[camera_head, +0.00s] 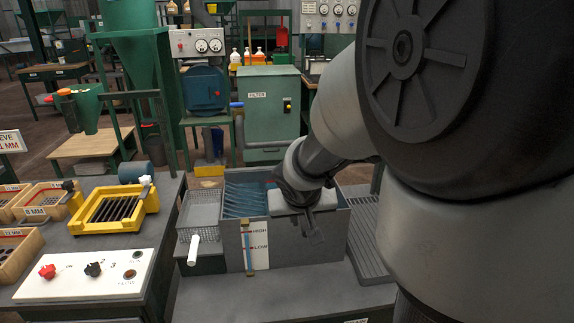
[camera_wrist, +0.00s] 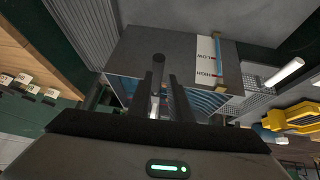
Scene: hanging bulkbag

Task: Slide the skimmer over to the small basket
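In the wrist view a dark round bar (camera_wrist: 158,72), which I take for the skimmer's handle, stands between the two fingers of my gripper (camera_wrist: 162,92). The fingers sit close on either side and look shut on it. In the head view my gripper (camera_head: 312,232) is over the right front part of the grey tank (camera_head: 310,250), with blue ribbed water (camera_head: 248,200) to its left. The skimmer's head is hidden. The small wire basket (camera_head: 198,212), with a white handle (camera_head: 193,250), stands against the tank's left side. It also shows at right in the wrist view (camera_wrist: 258,74).
A yellow slotted tray (camera_head: 112,210) and a white control panel (camera_head: 85,277) lie on the left bench. A ribbed drain board (camera_head: 367,238) lies right of the tank. The tank's front wall carries a HIGH/LOW gauge (camera_head: 258,246). My arm covers much of the right side.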

